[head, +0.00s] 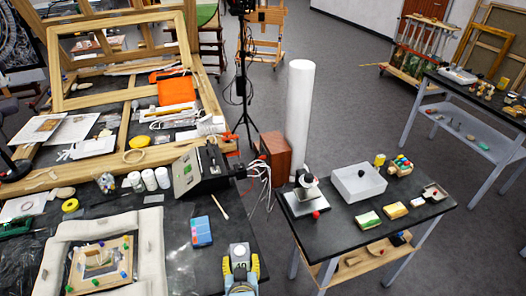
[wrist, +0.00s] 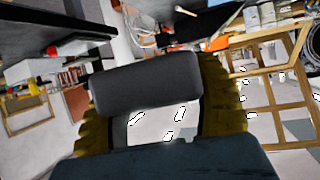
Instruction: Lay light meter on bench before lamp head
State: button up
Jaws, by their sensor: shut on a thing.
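My gripper (head: 240,266) shows at the bottom edge of the head view, with yellow ribbed fingers. It is shut on a dark grey, round-cornered block (wrist: 145,82), likely the light meter, which spans the fingers in the wrist view. In the head view it is a small grey shape between the fingers, its details too small to read. The dark bench (head: 160,222) lies to the left of and around the gripper. A black boxy device with a grey-green face (head: 203,168) stands at its back; I cannot tell for sure that it is the lamp head.
A blue card with coloured patches (head: 201,231) and a thin pale stick (head: 219,207) lie on the bench. A side table (head: 345,215) with a white tray (head: 358,182) stands right, beyond a gap.

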jog(key=w+d+m+h, duration=0.2)
jog(key=w+d, duration=0.3)
jog(key=d, duration=0.3)
jog(key=s+r+p, duration=1)
jog(key=r+p, duration=0.6)
jog(key=p, duration=0.3)
jog(key=shift+s+a, duration=0.3)
jog(key=shift+s, duration=0.05)
jog(key=shift+a+f, duration=0.1)
